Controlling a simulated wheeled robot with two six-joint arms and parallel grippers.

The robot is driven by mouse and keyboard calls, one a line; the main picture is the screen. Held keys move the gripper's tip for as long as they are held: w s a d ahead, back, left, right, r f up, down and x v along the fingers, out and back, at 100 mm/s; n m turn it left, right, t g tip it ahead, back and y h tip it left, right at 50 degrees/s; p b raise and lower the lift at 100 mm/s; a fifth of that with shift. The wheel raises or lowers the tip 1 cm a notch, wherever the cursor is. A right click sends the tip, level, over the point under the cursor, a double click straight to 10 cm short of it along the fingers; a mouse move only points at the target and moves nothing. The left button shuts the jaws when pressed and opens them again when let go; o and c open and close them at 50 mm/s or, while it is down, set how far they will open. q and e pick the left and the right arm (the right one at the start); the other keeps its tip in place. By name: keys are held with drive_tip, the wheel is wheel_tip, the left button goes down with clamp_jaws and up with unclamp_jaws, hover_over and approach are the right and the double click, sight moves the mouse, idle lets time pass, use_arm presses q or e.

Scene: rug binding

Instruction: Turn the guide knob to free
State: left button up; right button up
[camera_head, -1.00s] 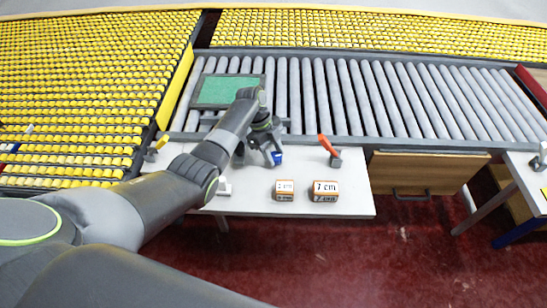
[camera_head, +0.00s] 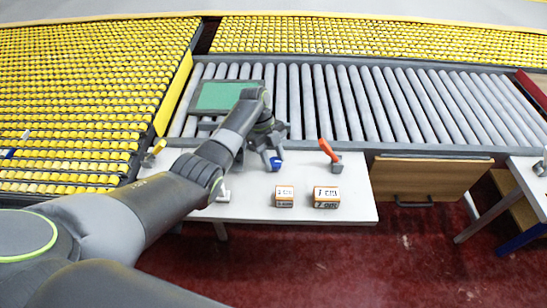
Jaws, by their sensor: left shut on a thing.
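A blue knob (camera_head: 276,164) is at the white table's upper middle, mostly covered by my gripper. I take it for the guide knob; its pointer and any markings cannot be made out. My left gripper (camera_head: 271,159) reaches down from my left arm and is shut on the blue knob. An orange lever (camera_head: 326,149) on a small grey block stands to the right of the gripper, apart from it. My right gripper is not in view.
The white table (camera_head: 345,208) carries two small labelled boxes, one (camera_head: 284,196) smaller than the other (camera_head: 326,197). A green panel (camera_head: 222,96) lies on the grey rollers (camera_head: 400,105) behind. Yellow roller beds (camera_head: 80,90) fill the left. A wooden drawer (camera_head: 428,178) is at right.

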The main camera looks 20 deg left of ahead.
use_arm(q)
drive_tip(key=o, duration=1)
drive_tip(key=p+v, duration=0.1)
drive_tip(key=v, duration=1.6)
drive_tip(key=shift+p, duration=0.4)
drive_tip(key=shift+a, duration=0.15)
